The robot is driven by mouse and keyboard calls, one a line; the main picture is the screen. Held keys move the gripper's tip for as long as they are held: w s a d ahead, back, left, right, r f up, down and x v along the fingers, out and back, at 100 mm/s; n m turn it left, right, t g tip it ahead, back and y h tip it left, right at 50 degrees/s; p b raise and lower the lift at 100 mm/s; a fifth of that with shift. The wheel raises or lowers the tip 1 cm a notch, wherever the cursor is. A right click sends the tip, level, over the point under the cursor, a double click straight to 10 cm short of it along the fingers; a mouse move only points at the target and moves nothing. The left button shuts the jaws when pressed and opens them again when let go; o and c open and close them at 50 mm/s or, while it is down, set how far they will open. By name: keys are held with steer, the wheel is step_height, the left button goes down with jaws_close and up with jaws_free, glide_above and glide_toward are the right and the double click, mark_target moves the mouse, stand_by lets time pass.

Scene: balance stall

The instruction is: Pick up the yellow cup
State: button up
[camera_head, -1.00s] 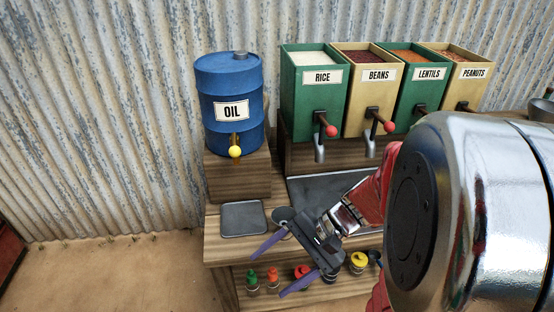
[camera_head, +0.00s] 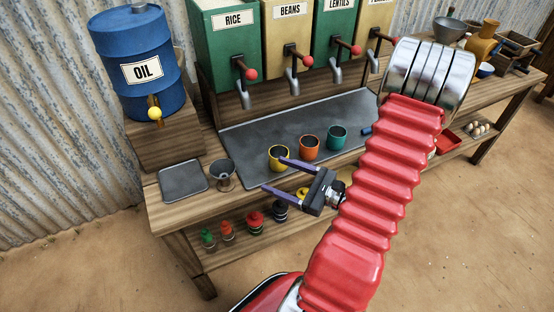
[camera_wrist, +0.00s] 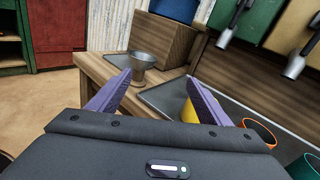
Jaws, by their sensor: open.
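The yellow cup (camera_head: 278,158) stands upright on the dark grey tray (camera_head: 245,140), at the left end of a row of cups. My gripper (camera_head: 274,174) is open and empty in front of the counter; in the head view its upper finger overlaps the cup's lower edge. In the wrist view the yellow cup (camera_wrist: 189,112) is partly hidden behind the right finger of my gripper (camera_wrist: 158,92). I cannot tell whether that finger touches it.
An orange cup (camera_head: 310,148) and a teal cup (camera_head: 337,137) stand to its right. A metal funnel (camera_head: 222,173) and a small plate (camera_head: 183,181) are to its left. Dispensers with taps (camera_head: 291,75) overhang the tray behind. Small bottles (camera_head: 255,220) sit on the lower shelf.

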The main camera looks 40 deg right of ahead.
mark_target(279, 154)
steer(key=s+d+f+m+t+h, duration=0.1)
steer(key=s+d+f+m+h, duration=0.3)
steer(key=d+m+h, duration=0.1)
steer(key=d+h, duration=0.1)
steer(key=d, duration=0.1)
steer(key=shift+d+m+t, duration=0.3)
steer(key=shift+d+m, duration=0.1)
steer(key=shift+w, duration=3.8)
steer(key=shift+w+d, duration=0.1)
steer(key=shift+w, duration=0.45)
steer(key=shift+w, duration=0.1)
steer(key=shift+w+d+f, duration=0.15)
steer(key=shift+w, duration=2.35)
steer(key=shift+c, duration=0.5)
